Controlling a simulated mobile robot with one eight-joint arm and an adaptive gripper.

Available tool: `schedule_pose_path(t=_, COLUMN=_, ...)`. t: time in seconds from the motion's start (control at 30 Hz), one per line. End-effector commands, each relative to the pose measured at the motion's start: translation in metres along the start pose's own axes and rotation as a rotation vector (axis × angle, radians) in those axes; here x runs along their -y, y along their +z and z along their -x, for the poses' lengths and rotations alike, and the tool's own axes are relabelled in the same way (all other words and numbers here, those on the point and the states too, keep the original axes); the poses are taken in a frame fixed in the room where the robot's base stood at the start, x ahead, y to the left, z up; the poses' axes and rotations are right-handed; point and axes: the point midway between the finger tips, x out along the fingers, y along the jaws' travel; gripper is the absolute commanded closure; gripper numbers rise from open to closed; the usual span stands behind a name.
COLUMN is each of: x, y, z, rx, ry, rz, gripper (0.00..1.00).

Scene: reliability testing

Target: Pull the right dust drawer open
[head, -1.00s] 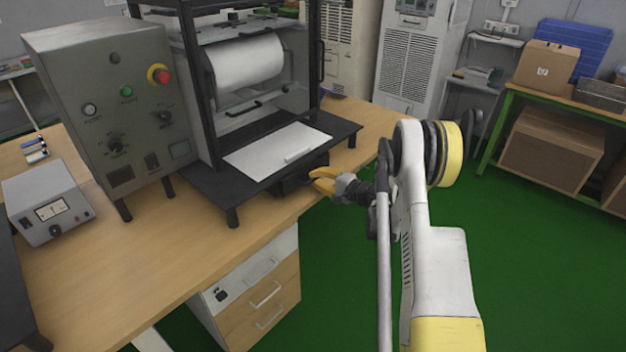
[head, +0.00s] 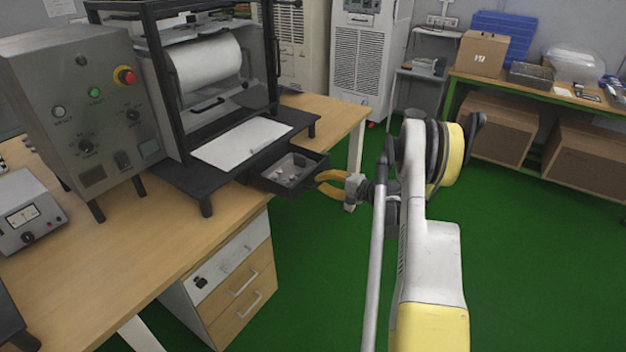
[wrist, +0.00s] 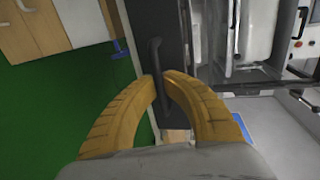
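The black dust drawer (head: 284,186) sits under the tester's base plate and stands pulled out toward my arm. Its open top shows grey, crumbly bits inside. My gripper (head: 320,180), with curved yellow fingers, is at the drawer's outer end. In the wrist view, the dark bar handle (wrist: 154,55) runs up from between the two fingertips (wrist: 158,78). The fingertips lie close on either side of it and appear shut on it. The handle is hidden behind the fingers in the head view.
The tester (head: 215,75) with its white roll stands on the wooden table (head: 130,255). A grey control box (head: 85,110) with a red button stands left of it. A drawer cabinet (head: 235,290) is below. Green floor (head: 310,280) is open beside the table.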

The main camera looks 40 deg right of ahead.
Motion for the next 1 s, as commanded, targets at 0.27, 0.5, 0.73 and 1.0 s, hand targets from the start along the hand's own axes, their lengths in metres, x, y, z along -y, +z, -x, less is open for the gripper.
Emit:
schedule_pose_path(t=0.27, x=0.0, y=-0.001, z=0.004, rx=-0.002, ry=-0.001, rz=-0.001, gripper=1.0)
schedule_pose_path(t=0.5, x=0.0, y=-0.001, z=0.004, rx=-0.002, ry=-0.001, rz=-0.001, gripper=0.69)
schedule_pose_path(t=0.73, x=0.0, y=-0.001, z=0.004, rx=-0.002, ry=-0.001, rz=-0.001, gripper=0.68)
schedule_pose_path(t=1.0, x=-0.001, y=-0.001, z=0.026, rx=-0.004, ry=0.0, rz=-0.001, gripper=0.68)
